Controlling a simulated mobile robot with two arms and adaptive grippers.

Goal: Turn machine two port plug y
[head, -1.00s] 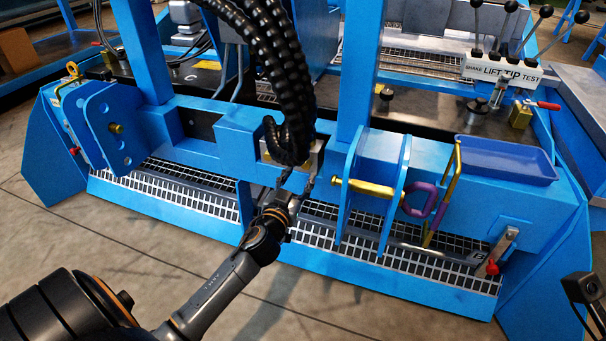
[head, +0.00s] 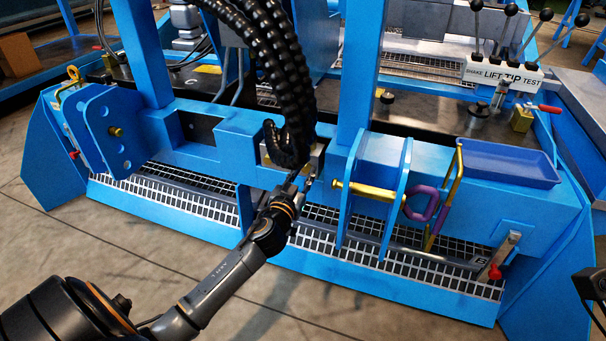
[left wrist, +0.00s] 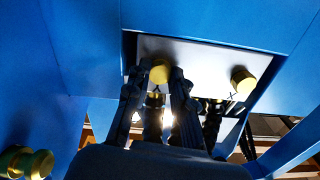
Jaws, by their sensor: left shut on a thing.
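A pale port plate (head: 317,158) is set in the blue front beam of the machine, partly hidden behind thick black hoses. In the left wrist view the plate (left wrist: 205,60) carries two brass plugs, a left one (left wrist: 160,73) and a right one (left wrist: 243,80). My left gripper (head: 303,180) reaches up to the plate from below. In the left wrist view its two dark fingers (left wrist: 160,82) are shut on the left brass plug, one on each side. The right plug is free.
Thick black hoses (head: 285,90) hang close above the gripper. A blue bracket with a brass pin (head: 370,190) and a purple link (head: 424,203) stand to the right. A blue tray (head: 507,163) sits on the beam. A mesh step (head: 190,196) runs below.

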